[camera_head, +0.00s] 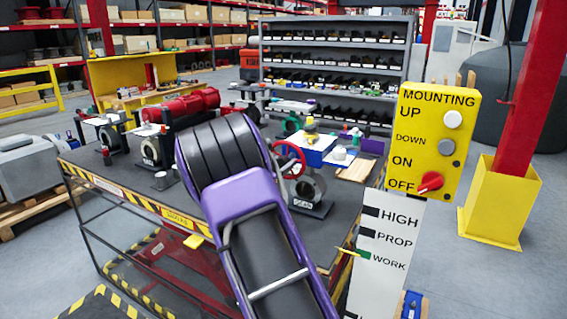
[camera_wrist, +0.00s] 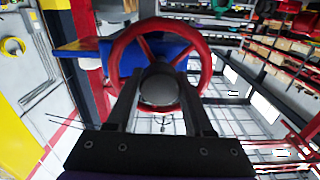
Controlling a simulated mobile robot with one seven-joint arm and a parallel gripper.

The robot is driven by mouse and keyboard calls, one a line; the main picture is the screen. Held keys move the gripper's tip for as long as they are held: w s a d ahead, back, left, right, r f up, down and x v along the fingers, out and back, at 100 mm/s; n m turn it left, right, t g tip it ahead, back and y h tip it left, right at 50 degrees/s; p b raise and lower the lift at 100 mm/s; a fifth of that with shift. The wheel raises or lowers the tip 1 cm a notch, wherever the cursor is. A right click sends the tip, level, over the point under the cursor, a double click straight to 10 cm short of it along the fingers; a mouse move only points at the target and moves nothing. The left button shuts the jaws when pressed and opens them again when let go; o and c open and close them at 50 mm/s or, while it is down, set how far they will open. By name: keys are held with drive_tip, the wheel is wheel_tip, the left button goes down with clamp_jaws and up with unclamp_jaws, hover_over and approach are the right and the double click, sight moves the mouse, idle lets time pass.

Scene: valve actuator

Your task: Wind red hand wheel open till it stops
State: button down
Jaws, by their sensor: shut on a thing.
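The red hand wheel (camera_head: 303,160) stands on a valve with a grey ring-shaped body (camera_head: 309,188) on the workbench, partly hidden behind my arm in the head view. In the wrist view the wheel (camera_wrist: 207,62) faces me, its rim and spokes around a dark round hub (camera_wrist: 160,90). My gripper (camera_wrist: 162,86) reaches the wheel from below, one finger on each side of the hub. It is shut on the wheel; the exact contact is hard to see. The head view hides my gripper behind the purple arm.
The dark workbench (camera_head: 110,180) holds other valves, a red actuator (camera_head: 185,106) and a blue box (camera_head: 308,150). A yellow MOUNTING panel (camera_head: 430,140) and a white HIGH/PROP/WORK board (camera_head: 385,255) stand at right. Shelves (camera_head: 335,62) stand behind.

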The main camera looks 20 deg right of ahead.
drive_tip(key=shift+c, duration=1.5)
unclamp_jaws()
drive_tip(key=v, duration=1.7)
drive_tip(key=shift+s+a+b, duration=0.2)
drive_tip(key=shift+b, duration=0.15)
